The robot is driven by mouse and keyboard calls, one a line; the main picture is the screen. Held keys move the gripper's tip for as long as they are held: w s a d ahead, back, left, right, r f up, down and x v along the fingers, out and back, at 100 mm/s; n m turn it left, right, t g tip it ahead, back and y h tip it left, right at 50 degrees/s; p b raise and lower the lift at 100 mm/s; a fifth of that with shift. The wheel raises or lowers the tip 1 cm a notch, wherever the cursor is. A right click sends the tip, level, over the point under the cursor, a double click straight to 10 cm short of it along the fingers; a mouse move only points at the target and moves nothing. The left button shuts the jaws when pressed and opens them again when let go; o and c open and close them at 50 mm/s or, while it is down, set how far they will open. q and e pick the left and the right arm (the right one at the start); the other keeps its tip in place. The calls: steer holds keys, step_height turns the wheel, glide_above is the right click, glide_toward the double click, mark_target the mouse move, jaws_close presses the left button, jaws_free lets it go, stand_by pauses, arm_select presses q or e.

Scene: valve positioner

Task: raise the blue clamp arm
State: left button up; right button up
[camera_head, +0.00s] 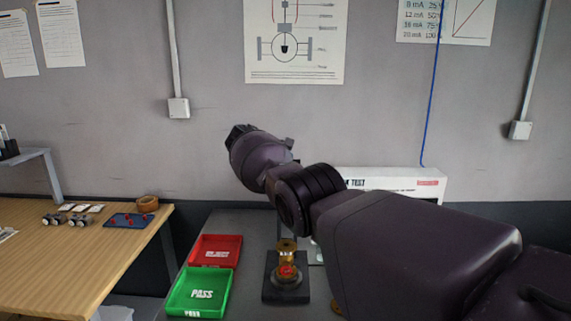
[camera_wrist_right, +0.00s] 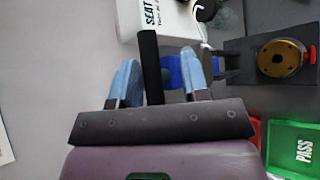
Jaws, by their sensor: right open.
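The blue clamp arm (camera_wrist_right: 175,72) shows in the right wrist view as a darker blue piece, partly hidden by my right finger. A black upright bar (camera_wrist_right: 150,62) stands beside it. My right gripper (camera_wrist_right: 158,66) is open, with its light blue fingers on either side of the bar and the blue piece. I cannot tell whether they touch. A brass round part (camera_wrist_right: 280,58) sits on a dark fixture to the right. In the head view the brass part with a red piece (camera_head: 287,271) stands on its dark base (camera_head: 286,292); my right arm hides the clamp. My left gripper is not in view.
A red tray (camera_head: 216,238) and a green PASS tray (camera_head: 188,300) lie left of the fixture. A white test box (camera_head: 425,184) stands at the back. A wooden table (camera_head: 75,245) with small parts is at the left.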

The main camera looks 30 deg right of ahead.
steer(key=shift+f, duration=0.1)
steer(key=v, duration=1)
steer(key=shift+a+r, duration=0.3)
